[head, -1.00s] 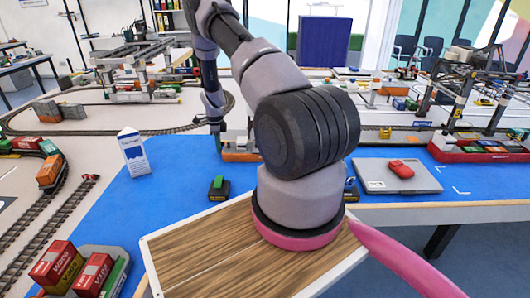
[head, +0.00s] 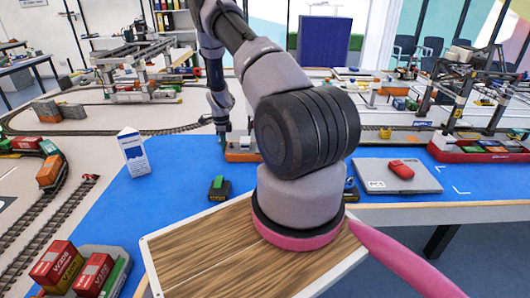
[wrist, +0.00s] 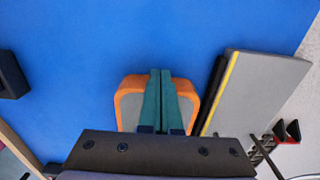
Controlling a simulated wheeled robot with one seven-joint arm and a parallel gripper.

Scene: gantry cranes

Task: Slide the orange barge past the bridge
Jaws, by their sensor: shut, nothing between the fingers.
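The orange barge (head: 238,157) lies on the blue surface, partly hidden behind my arm in the head view. In the wrist view its rounded orange end (wrist: 120,101) and grey inside show around my fingers. My gripper (wrist: 160,72) is shut, its two teal fingers together and empty, over the middle of the barge's end. I cannot tell whether the fingers touch it. In the head view my gripper (head: 222,136) is at the barge's left end. I cannot make out the bridge; my arm covers the area right of the barge.
A grey slab with a yellow stripe (wrist: 255,92) lies right beside the barge in the wrist view. A white-and-blue carton (head: 133,152) and a small black-and-green object (head: 219,188) stand on the blue surface. A red ship (head: 470,155) is far right.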

